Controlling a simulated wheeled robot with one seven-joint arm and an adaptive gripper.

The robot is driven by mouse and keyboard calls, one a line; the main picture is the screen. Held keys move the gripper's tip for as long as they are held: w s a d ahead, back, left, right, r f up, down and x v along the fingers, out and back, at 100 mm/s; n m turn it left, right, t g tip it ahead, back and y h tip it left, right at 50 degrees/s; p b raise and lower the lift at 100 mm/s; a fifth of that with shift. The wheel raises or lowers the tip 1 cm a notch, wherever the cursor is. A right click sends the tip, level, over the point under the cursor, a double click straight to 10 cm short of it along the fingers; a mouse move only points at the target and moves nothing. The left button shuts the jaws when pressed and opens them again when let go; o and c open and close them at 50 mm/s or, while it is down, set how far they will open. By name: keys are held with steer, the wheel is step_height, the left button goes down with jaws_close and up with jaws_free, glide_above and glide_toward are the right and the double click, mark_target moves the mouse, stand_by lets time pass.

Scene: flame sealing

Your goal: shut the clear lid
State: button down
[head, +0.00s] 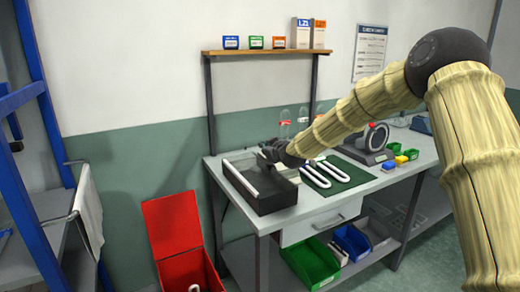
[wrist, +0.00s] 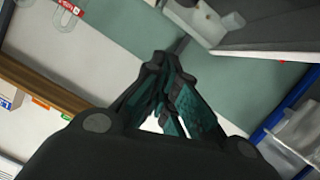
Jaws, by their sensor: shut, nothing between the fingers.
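A dark open-topped box (head: 275,199) stands on the left end of the workbench, with a pale strip along its inner left side. I cannot clearly make out the clear lid; its see-through panel does not stand out in either view. My gripper (head: 268,150) is over the back of the dark box, and my arm comes in from the right. In the wrist view my gripper (wrist: 160,58) has its teal-padded fingers together with nothing between them. I cannot tell whether it touches the box or lid.
On the workbench (head: 310,214), white U-shaped tubes (head: 328,171) lie on a green mat right of the box. A round-faced device (head: 375,137) and small coloured bins (head: 402,160) stand farther right. A red open bin (head: 178,228) is on the floor; a blue rack (head: 45,110) is left.

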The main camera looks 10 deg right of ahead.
steer(key=shift+w+d+f+m+y+b, duration=0.2)
steer(key=shift+d+f+m+b, duration=0.25)
steer(key=shift+f, duration=0.2)
steer(key=shift+w+d+f+m+y+b, duration=0.15)
steer(key=shift+d+f+m+b, duration=0.15)
steer(key=shift+d+f, duration=0.3)
steer(key=shift+w+d+f+m+g+y+b, duration=0.15)
steer(key=shift+d+f+m+y+b, duration=0.15)
steer(key=shift+f+m, duration=0.2)
steer(key=shift+w+d+f+m+g+y+b, duration=0.1)
steer(key=shift+d+f+m+g+b, duration=0.1)
steer(key=shift+f+m+b, duration=0.25)
steer(key=shift+f, duration=0.1)
